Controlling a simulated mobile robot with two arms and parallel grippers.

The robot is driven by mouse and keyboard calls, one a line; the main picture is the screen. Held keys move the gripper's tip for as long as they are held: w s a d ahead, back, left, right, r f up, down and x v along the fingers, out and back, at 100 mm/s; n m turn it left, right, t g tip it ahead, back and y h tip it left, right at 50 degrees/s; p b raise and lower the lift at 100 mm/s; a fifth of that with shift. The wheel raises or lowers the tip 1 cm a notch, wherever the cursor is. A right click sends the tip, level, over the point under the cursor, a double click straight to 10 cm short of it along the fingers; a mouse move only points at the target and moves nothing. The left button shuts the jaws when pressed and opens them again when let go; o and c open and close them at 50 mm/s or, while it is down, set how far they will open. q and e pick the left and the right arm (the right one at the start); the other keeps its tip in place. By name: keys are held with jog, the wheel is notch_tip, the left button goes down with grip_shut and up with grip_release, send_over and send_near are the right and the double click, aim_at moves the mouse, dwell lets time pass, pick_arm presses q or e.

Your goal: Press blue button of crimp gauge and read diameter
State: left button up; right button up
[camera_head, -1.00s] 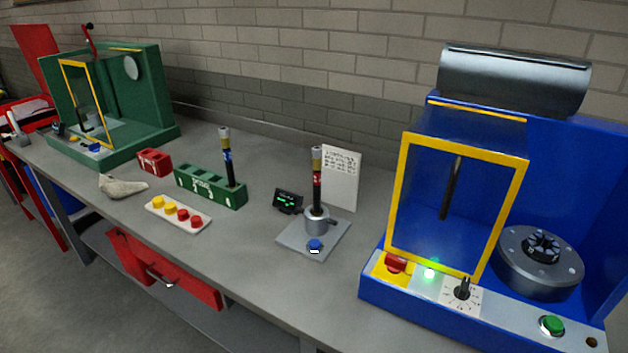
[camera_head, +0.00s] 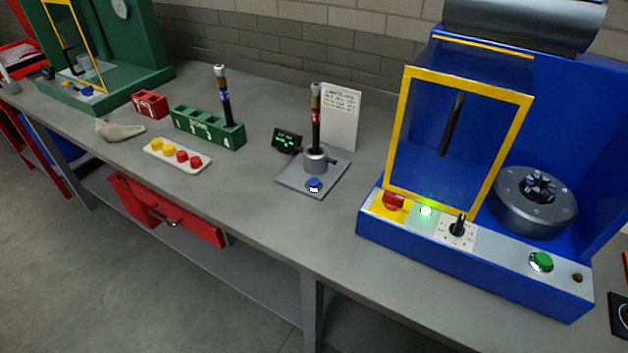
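The crimp gauge stands near the middle of the bench on a grey base plate (camera_head: 298,180). Its blue button (camera_head: 314,184) is at the front corner of the plate. A grey cylindrical holder (camera_head: 316,160) on the plate holds an upright black hose (camera_head: 316,115) with a metal end and a red band. A small black display (camera_head: 287,141) with green characters stands at the left of the plate; the characters are too small to read. Neither of my grippers shows in the head view.
A blue machine (camera_head: 450,250) with a yellow-framed guard stands close on the right. Left of the gauge are a green rack (camera_head: 205,130) with another hose, a white tray (camera_head: 180,158) of caps and a rag (camera_head: 118,130). A white note card (camera_head: 341,115) stands behind. Bench in front is clear.

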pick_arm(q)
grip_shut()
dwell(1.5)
